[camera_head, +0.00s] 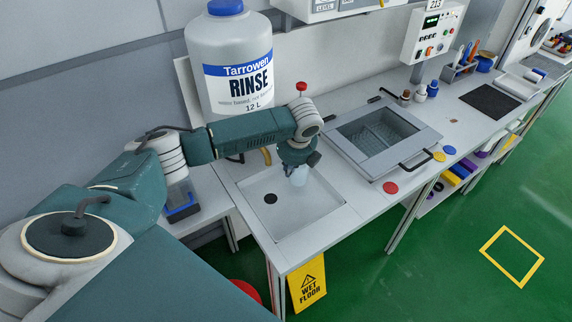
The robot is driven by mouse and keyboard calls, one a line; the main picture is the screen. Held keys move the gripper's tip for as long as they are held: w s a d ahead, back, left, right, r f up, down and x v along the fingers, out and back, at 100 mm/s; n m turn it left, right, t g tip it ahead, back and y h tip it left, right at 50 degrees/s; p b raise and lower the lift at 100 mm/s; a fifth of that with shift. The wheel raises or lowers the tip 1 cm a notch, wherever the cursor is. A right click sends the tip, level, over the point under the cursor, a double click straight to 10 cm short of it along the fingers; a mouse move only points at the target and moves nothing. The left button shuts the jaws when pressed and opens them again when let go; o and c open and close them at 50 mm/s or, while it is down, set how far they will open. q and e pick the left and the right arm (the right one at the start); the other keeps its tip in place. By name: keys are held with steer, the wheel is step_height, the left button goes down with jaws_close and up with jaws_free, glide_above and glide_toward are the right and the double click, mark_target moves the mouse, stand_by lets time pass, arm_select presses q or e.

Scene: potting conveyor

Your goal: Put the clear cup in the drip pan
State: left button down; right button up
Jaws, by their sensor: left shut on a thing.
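My left gripper (298,166) reaches in over the white square basin (262,222) and points down. It is shut on the clear cup (299,178), a small pale see-through cup that hangs just below it. The cup's upper part is partly hidden by the gripper. The basin has a dark round drain hole and looks like the drip pan, though no label shows. The cup is over its back right part; I cannot tell whether it touches the bottom. My right gripper is not in view.
A big Tarrowen Rinse tank (232,70) stands behind my left arm. Right of the basin is a grey framed hatch (383,137) with a handle. A red disc (390,188) lies near the front edge. A yellow wet-floor sign (308,285) stands below the bench.

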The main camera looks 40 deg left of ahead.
arm_select(q)
steer(key=w+a+f, duration=0.2)
steer(key=shift+a+f+p, duration=0.2)
steer(key=shift+a+p, duration=0.15)
steer(key=shift+p, duration=0.05)
steer(key=c, duration=1.9)
jaws_free()
steer(key=b+v, duration=0.1)
steer(key=v, duration=1.1)
steer(key=shift+b, duration=0.4)
